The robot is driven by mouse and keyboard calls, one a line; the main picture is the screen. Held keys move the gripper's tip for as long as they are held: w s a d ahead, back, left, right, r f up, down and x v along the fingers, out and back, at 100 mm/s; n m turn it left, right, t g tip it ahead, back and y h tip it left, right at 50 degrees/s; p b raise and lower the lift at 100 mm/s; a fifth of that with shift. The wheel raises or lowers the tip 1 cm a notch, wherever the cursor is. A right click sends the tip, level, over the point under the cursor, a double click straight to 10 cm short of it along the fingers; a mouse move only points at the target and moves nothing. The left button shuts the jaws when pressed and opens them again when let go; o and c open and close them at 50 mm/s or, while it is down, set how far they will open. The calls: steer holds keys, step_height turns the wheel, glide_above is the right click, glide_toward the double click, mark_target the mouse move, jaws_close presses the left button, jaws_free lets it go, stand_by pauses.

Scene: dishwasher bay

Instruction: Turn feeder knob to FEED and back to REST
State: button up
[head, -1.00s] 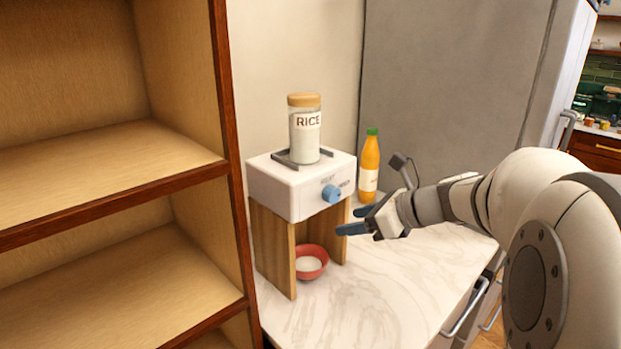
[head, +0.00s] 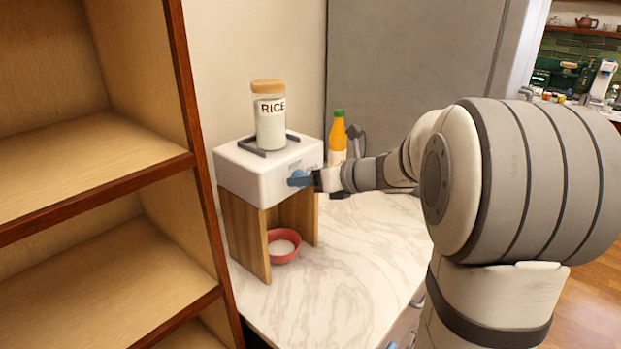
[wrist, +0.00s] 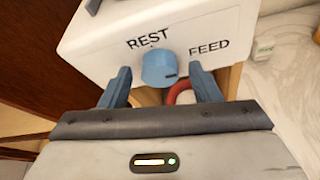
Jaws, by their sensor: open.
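The feeder (head: 238,178) is a white box on wooden side panels, with a jar labelled RICE (head: 270,125) on top. In the wrist view, its blue knob (wrist: 156,66) sits on the white front, below the word REST (wrist: 147,39) and left of the word FEED (wrist: 209,48). A dark mark shows near the knob's lower right. My gripper (wrist: 160,76) is open, with one blue finger on each side of the knob. Small gaps show between fingers and knob. In the head view my gripper (head: 303,179) is at the feeder's front, and knob and fingers blend together.
A red bowl (head: 291,259) with white contents stands below the feeder, between the panels. An orange bottle (head: 338,138) with a green cap stands behind my arm. A wooden shelf unit (head: 190,110) rises at left. The marble counter (head: 345,275) in front is clear.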

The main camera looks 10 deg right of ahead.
steer(key=shift+c, duration=0.4)
steer(key=c, duration=0.9)
steer(key=shift+f+b, duration=0.1)
steer(key=shift+b, duration=0.4)
steer(key=n+t+h+b, duration=0.1)
steer(key=n+b, duration=0.3)
steer(key=b, duration=0.6)
steer(key=n+t+h+b, duration=0.2)
steer(key=n+t+b, duration=0.1)
steer(key=b, duration=0.7)
steer(key=a+n+t+h+b, duration=0.1)
steer(key=n+b, duration=0.4)
steer(key=b, duration=0.5)
steer(key=shift+s+f+n+t+h, duration=0.35)
steer(key=shift+s+n+t+h, duration=0.05)
steer(key=shift+t+h, duration=0.2)
steer(key=shift+b, duration=0.35)
steer(key=shift+r, duration=0.15)
